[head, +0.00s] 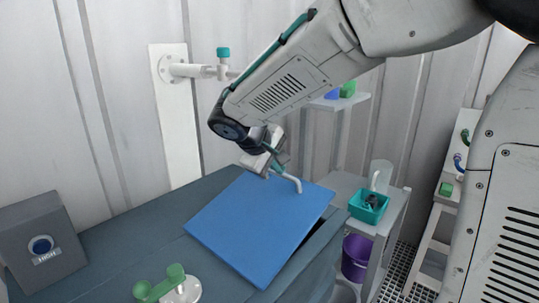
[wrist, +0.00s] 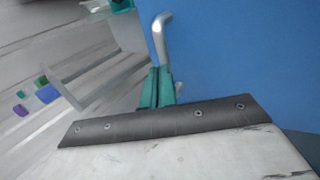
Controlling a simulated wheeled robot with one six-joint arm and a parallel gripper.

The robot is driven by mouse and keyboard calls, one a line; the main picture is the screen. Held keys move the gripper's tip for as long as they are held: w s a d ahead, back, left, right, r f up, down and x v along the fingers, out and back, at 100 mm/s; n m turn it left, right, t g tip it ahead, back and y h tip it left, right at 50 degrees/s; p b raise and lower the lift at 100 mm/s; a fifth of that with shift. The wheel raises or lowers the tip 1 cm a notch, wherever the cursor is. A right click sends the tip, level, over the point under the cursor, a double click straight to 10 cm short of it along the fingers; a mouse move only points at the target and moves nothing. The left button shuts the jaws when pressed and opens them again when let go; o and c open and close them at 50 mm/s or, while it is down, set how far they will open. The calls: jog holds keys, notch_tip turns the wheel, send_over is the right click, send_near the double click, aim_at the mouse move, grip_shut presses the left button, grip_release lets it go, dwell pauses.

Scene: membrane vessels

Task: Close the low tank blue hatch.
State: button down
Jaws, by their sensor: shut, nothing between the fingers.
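The blue hatch (head: 255,230) is a flat square panel on top of the low dark grey tank (head: 130,240). A dark gap shows beside its right edge, and the panel looks tilted relative to the tank top; how far is hard to tell. A pale bent handle (head: 290,181) stands near its far edge. My gripper (head: 275,170) is at the handle, above the hatch. In the wrist view the teal fingers (wrist: 156,72) are shut together with nothing between them, close to the metal handle (wrist: 160,36). Whether they touch it is unclear. The blue panel (wrist: 245,60) fills the right side.
A grey box (head: 42,242) and a green-handled fitting (head: 168,285) stand on the tank at left. A wall pipe with a teal cap (head: 223,53) is behind. A side table holds a teal bin (head: 369,206); a purple bucket (head: 356,256) sits below.

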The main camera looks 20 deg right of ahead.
aim_at(285, 184)
jog(key=x, duration=0.5)
jog(key=shift+a+f, duration=0.15)
jog(key=shift+f, duration=0.4)
jog(key=shift+d+f+g+y, duration=0.2)
jog(key=shift+f+g+y, duration=0.1)
jog(key=shift+f+y, duration=0.35)
jog(key=shift+f, duration=0.35)
